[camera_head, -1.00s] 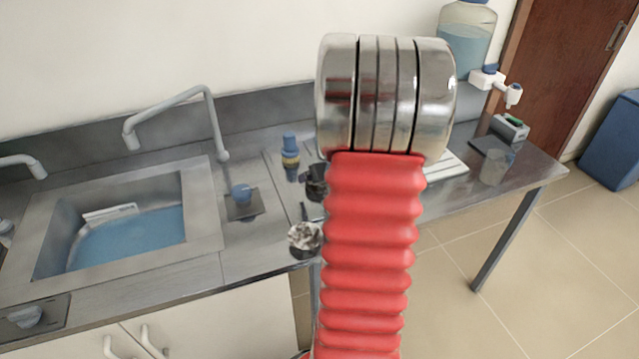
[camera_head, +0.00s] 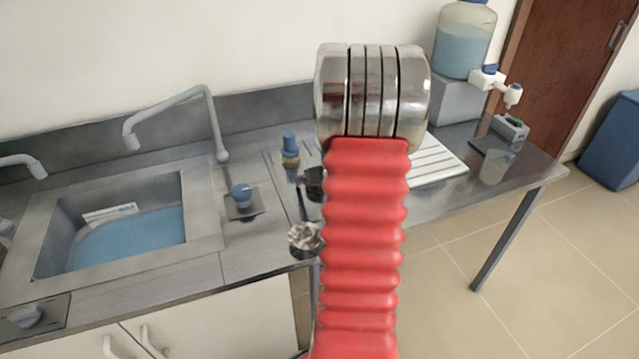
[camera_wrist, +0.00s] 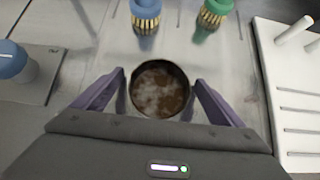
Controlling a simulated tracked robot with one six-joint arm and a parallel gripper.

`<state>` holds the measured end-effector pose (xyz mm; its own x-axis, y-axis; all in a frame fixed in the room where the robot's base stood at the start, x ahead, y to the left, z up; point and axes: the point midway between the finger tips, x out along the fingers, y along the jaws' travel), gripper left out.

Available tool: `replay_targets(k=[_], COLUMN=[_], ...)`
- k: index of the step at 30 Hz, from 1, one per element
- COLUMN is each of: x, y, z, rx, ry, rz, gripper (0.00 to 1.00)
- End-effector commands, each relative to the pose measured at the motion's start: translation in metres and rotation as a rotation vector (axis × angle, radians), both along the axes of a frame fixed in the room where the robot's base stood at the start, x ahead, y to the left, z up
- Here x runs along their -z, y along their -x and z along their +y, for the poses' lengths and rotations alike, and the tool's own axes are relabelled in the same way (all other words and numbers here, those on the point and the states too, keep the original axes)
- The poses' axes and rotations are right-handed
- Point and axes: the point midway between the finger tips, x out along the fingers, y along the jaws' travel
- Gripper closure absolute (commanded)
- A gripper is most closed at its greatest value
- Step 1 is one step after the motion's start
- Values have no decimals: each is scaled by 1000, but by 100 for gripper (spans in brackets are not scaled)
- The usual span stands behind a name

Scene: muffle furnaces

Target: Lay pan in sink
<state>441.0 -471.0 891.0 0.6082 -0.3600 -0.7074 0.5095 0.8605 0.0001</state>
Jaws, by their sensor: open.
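A round dark-rimmed pan (camera_wrist: 134,92) with mottled brown contents sits between the spread purple fingers of my gripper (camera_wrist: 152,88) in the wrist view. The gripper is open, with gaps on both sides of the pan. I cannot see the pan's handle for sure.
A white ridged rack (camera_head: 440,165) is to the right. A blue knob (camera_head: 241,194) and a tall tap (camera_head: 212,125) stand between sink and pan. A water dispenser (camera_head: 463,45) is at the back.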

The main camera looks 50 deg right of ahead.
Motion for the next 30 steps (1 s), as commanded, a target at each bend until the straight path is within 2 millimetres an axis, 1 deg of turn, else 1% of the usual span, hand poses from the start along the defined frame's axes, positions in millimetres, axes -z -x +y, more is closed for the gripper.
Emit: replay_targets(k=[3,21,23,24,30], x=[0,0,0,0,-1], y=[0,0,0,0,0], z=[0,0,0,0,0], rx=[0,0,0,0,0], ry=[0,0,1,1,1], rz=[0,0,-1,-1,-1], gripper=[9,52,55,58,58])
